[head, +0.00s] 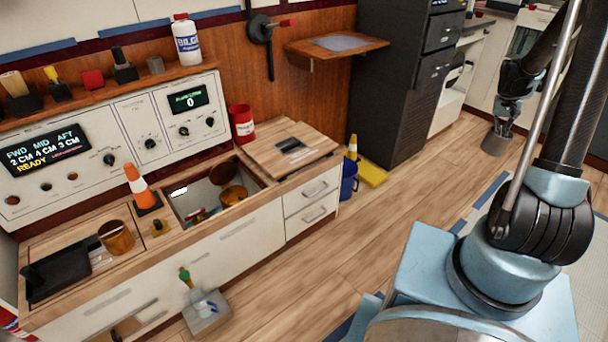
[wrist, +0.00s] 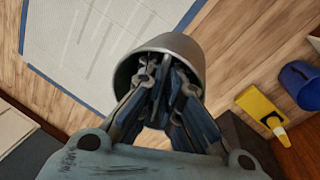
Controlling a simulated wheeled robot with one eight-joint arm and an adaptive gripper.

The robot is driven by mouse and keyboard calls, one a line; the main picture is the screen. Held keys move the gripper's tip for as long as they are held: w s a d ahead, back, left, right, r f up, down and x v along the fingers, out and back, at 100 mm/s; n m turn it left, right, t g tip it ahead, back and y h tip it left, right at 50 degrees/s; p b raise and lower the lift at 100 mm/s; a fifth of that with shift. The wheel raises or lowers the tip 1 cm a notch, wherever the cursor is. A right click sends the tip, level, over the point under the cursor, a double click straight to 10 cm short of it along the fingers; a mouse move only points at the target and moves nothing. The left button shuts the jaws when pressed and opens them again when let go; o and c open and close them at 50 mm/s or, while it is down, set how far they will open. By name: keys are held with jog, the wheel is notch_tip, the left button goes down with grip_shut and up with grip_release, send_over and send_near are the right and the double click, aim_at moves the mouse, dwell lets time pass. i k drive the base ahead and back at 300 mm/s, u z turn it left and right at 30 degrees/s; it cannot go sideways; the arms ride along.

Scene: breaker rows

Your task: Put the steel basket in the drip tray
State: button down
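The steel basket (wrist: 178,43) is a round grey metal cup in the wrist view; in the head view it is small at the upper right (head: 495,145). I cannot tell for certain which thing is the drip tray; a flat black tray-like piece (head: 55,273) lies on the left counter, far from my gripper.
The counter has an open well (head: 262,180) with bronze cups, another bronze cup (head: 116,238), and an orange cone (head: 141,187). A blue bucket (head: 348,178) and yellow sign (head: 372,173) stand beside the dark cabinet. Wooden floor is clear between.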

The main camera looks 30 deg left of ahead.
aim_at(63, 272)
jog(key=z, duration=0.25)
jog(key=k, duration=2.7)
jog(key=u, duration=1.5)
jog(key=i, duration=0.95)
